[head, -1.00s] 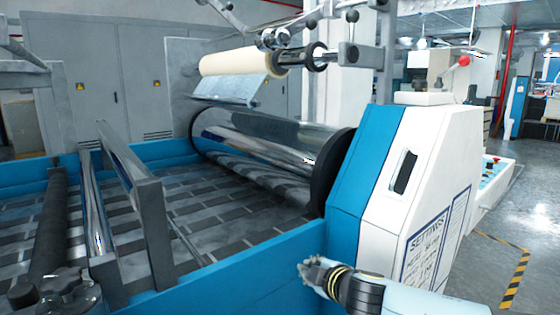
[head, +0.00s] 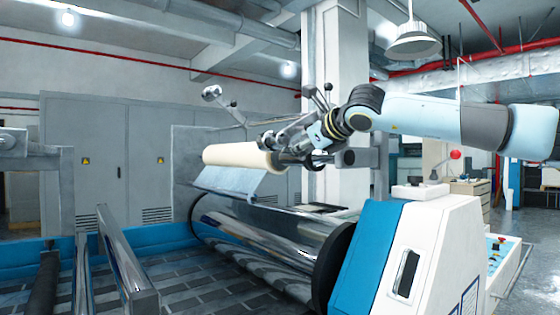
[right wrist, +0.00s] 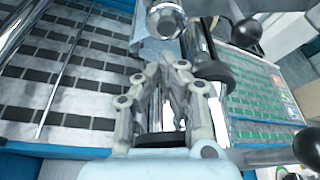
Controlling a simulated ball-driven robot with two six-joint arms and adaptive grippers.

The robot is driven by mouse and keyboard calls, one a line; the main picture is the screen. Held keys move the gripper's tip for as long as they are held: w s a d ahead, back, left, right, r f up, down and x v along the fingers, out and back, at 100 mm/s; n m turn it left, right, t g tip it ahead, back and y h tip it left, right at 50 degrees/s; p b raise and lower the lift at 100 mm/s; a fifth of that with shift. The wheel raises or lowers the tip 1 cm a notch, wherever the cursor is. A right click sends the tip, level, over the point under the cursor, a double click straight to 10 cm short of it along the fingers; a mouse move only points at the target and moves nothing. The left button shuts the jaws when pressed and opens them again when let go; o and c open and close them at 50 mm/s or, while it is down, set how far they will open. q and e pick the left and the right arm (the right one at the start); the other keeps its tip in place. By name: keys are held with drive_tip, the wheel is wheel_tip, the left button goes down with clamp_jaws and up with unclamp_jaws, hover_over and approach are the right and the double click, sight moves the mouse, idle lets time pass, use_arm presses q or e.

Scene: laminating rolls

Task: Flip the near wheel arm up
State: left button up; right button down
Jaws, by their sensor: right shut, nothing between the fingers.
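My right gripper (head: 298,137) is shut and empty, up at the near end of the cream roll (head: 236,157), in front of the rods and knobs there. In the right wrist view its fingertips (right wrist: 176,66) are together, just below a round metal end with a bolt (right wrist: 165,20); contact cannot be told. A bar with a black ball knob (right wrist: 247,35) passes beside it. My left gripper is out of view.
The white and blue machine housing (head: 418,255) stands below my right arm. A large shiny roller (head: 270,232) lies under the cream roll. A red ball knob (head: 455,154) rises behind the housing. Open air surrounds my raised arm above.

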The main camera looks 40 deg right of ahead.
drive_tip(key=p+x, duration=0.7)
drive_tip(key=x, duration=0.3)
drive_tip(key=shift+a+f+p, duration=0.1)
drive_tip(key=shift+p, duration=0.2)
idle(0.4)
